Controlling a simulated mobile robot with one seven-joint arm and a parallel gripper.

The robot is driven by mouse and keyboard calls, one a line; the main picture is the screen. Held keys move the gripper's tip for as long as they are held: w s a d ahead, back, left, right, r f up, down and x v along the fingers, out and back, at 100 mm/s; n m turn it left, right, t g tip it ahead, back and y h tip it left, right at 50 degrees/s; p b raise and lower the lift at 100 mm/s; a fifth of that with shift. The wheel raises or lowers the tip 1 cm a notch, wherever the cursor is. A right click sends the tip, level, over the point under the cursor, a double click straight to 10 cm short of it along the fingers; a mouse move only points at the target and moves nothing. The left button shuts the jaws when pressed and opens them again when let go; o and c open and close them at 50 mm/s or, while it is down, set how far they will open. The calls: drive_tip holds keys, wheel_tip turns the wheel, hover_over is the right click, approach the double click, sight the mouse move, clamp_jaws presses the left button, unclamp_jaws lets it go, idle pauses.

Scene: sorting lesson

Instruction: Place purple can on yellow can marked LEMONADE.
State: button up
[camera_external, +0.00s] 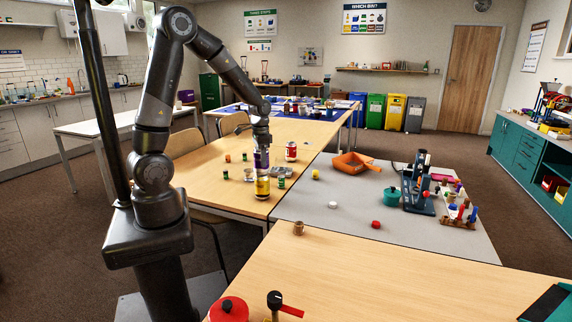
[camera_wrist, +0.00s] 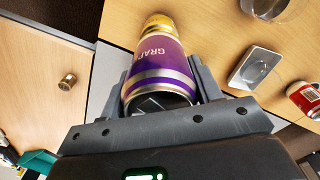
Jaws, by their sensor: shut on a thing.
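The purple can (camera_external: 261,160) is upright in my gripper (camera_external: 261,147), which is shut on its upper part. In the wrist view the purple can (camera_wrist: 163,62) shows part of a GRAPE label between the two fingers. The yellow can (camera_external: 262,187) stands on the wooden table directly below the purple can. The yellow can also shows past the purple can's far end in the wrist view (camera_wrist: 157,24). The two cans look lined up, with the purple can's bottom at or just above the yellow top. I cannot tell whether they touch. The LEMONADE mark is not readable.
A red-and-white can (camera_external: 291,151) stands behind to the right.

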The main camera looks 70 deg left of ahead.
drive_tip(key=shift+f, duration=0.2)
drive_tip(key=o, duration=0.5)
drive_tip(key=shift+f, duration=0.1)
drive_tip(key=o, duration=0.4)
drive_tip(key=shift+o, duration=0.2)
wheel_tip(320, 180, up, 12)
drive_tip(key=shift+r, duration=0.25)
drive_tip(key=s+d+r+t, duration=0.2)
drive_tip(key=s+d+r, duration=0.2)
drive_tip(key=s+d, duration=0.3)
drive_tip(key=s+d+r+t, duration=0.3)
drive_tip(key=s+d+r, duration=0.1)
drive_tip(key=s+d, duration=0.3)
drive_tip(key=shift+s+n+t, duration=0.3)
drive_tip(key=shift+s+n, duration=0.1)
drive_tip(key=shift+s, duration=0.8)
